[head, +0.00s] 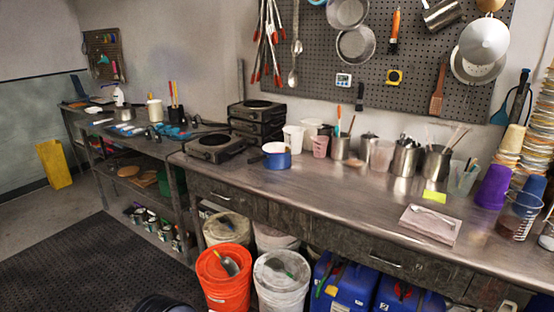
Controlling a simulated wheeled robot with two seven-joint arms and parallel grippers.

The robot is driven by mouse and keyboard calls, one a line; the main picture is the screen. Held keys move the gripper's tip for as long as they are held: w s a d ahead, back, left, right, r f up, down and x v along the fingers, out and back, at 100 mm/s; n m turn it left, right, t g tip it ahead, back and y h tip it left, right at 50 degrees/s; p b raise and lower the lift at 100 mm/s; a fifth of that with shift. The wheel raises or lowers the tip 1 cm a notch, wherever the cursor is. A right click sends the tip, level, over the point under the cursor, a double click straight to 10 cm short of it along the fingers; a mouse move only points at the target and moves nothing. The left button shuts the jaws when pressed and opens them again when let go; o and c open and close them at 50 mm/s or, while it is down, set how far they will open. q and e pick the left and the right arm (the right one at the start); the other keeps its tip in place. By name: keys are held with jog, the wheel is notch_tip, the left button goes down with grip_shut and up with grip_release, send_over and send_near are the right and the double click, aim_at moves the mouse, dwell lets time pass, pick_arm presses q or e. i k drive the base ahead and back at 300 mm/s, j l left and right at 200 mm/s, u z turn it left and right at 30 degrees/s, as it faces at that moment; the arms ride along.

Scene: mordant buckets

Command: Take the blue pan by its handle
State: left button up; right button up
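A small blue pan (277,160) with a pale inside stands upright on the metal worktop (330,195), just right of the nearer black hot plate (216,148). A short handle seems to stick out from its left side, towards the hot plate; it is too small to make out clearly. Neither of my grippers shows in the head view, and nothing is seen touching the pan.
White tubs (293,138) and a pink cup (320,147) stand close behind the pan. Metal jugs (405,158) and a purple cup stack (493,187) are farther right. The worktop before the pan is clear. An orange bucket (224,283) stands below.

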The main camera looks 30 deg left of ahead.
aim_at(276, 156)
jog(key=i+j+u, duration=0.25)
jog(key=j, duration=0.6)
jog(key=i+j+u, duration=0.25)
jog(key=i+j, duration=0.2)
jog(key=j, duration=0.3)
jog(key=i+j+u, duration=0.3)
jog(key=i+j, duration=0.2)
jog(key=j, duration=0.2)
jog(key=i+j+u, duration=0.25)
jog(key=i+j, duration=0.25)
jog(key=j, duration=0.1)
